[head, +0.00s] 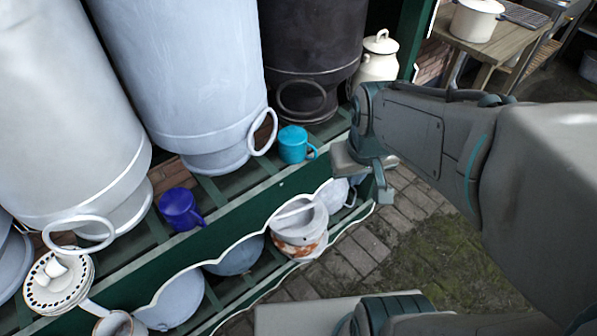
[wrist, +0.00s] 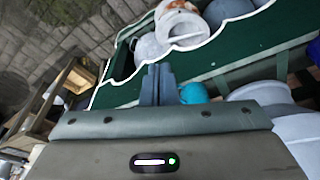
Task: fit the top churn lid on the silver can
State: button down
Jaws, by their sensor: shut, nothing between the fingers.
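Large churns stand on the green shelf. A silver-grey one (head: 60,100) is at the left of the head view, a pale blue-grey one (head: 185,70) beside it and a black one (head: 315,35) further right. I cannot tell for certain which is the silver can; their tops are out of frame. No loose churn lid can be made out. My gripper (head: 384,188) is beyond the shelf's front edge, right of the turquoise mug. In the wrist view its fingers (wrist: 158,84) are together and empty, with the green shelf board behind them.
A turquoise mug (head: 293,144) and a blue mug (head: 181,210) stand near the shelf edge (head: 240,212). A dotted-rim white dish (head: 40,296) is at lower left. Pots, including a rusty white one (head: 300,232), fill the lower shelf. A lidded white churn (head: 378,62) stands behind my arm. Paving (head: 350,255) is clear.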

jog(key=w+a+f+n+b, duration=0.2)
jog(key=w+f+b, duration=0.4)
jog(key=f, duration=1)
jog(key=w+a+f+n+y+b, duration=0.1)
jog(key=w+a+f+b, duration=0.2)
jog(key=f+b, duration=0.9)
jog(key=w+a+f+n+y+b, duration=0.1)
jog(key=w+f+b, duration=0.7)
jog(key=f, duration=1.1)
jog(key=shift+w+a+f+n+b, duration=0.3)
jog(key=shift+w+a+n+b, duration=0.15)
jog(key=shift+a+n, duration=0.3)
jog(key=shift+w+d, duration=0.1)
